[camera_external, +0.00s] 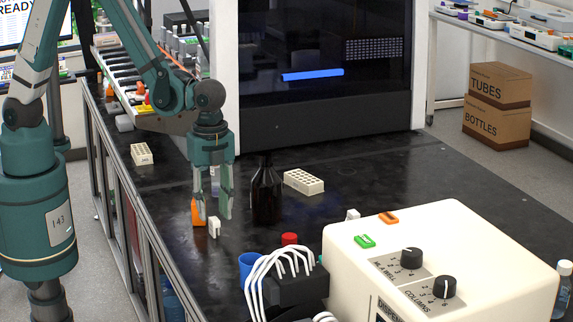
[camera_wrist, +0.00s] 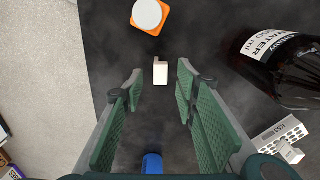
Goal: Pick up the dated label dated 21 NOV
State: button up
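My gripper (camera_external: 211,212) points down over the black bench, its fingers apart; the wrist view also shows it open and empty (camera_wrist: 160,82). A small white upright piece (camera_external: 214,227) stands on the bench by the fingertips. It also shows in the wrist view (camera_wrist: 160,71), ahead of and between the fingers, not gripped. I cannot tell whether it is a dated label. A green tag (camera_external: 364,241) and an orange tag (camera_external: 388,217) lie on the cream dispenser, with a small white piece (camera_external: 353,214) by its back edge. No 21 NOV date is legible.
An orange container (camera_external: 198,212) with a white cap (camera_wrist: 147,14) stands close to the white piece. A dark brown bottle (camera_external: 266,194) and white rack (camera_external: 303,182) are to the right. A blue cup (camera_external: 250,266), red cap (camera_external: 289,239) and the dispenser (camera_external: 480,250) are nearer the camera.

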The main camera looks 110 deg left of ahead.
aim_at(214, 219)
jog(key=shift+f, duration=1.9)
jog(key=shift+c, duration=0.5)
jog(key=c, duration=0.6)
